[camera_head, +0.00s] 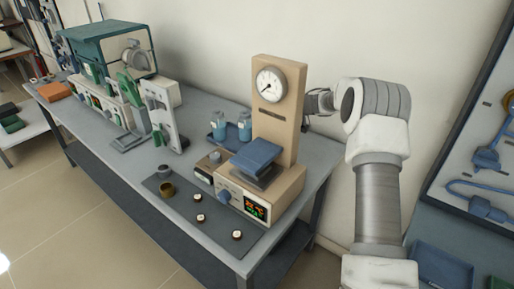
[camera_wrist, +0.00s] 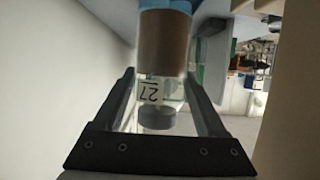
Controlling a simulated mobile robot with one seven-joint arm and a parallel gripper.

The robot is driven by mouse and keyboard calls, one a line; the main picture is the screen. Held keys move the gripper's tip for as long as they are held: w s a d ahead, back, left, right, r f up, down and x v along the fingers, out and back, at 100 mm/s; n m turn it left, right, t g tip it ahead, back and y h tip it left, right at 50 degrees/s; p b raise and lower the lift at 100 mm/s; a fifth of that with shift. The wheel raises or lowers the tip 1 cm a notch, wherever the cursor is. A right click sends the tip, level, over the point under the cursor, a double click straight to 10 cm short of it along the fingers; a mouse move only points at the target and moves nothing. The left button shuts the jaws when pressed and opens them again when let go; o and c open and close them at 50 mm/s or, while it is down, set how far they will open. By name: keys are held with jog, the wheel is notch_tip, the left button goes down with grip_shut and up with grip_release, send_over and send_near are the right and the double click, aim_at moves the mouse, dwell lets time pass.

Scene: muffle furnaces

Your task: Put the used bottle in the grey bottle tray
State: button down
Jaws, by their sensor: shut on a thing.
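A clear bottle with a brown band, a blue part at the top edge and a white label reading 27 (camera_wrist: 150,91) is between the fingers of my gripper (camera_wrist: 160,73) in the wrist view. My gripper is shut on it. In the head view my gripper is mostly hidden behind the tan gauge column. Two blue-and-white bottles show left of that column, a left one (camera_head: 219,122) and a right one (camera_head: 244,124), at a blue-grey tray (camera_head: 207,139). I cannot tell whether either is the held bottle, or whether this is the grey bottle tray.
The tan gauge stand (camera_head: 278,120) with its round dial rises between my arm and the tray. A blue block (camera_head: 257,152) lies on its base. A white-and-green stand (camera_head: 162,115) is left of the tray. A wall runs behind the bench (camera_head: 210,98).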

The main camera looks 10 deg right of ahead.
jog(key=shift+w+a, duration=0.15)
jog(key=shift+f, duration=0.3)
notch_tip(320, 180, down, 9)
jog(key=b, duration=0.3)
jog(key=shift+f, duration=0.15)
grip_release()
jog(key=shift+f, duration=0.2)
jog(key=shift+r, duration=0.1)
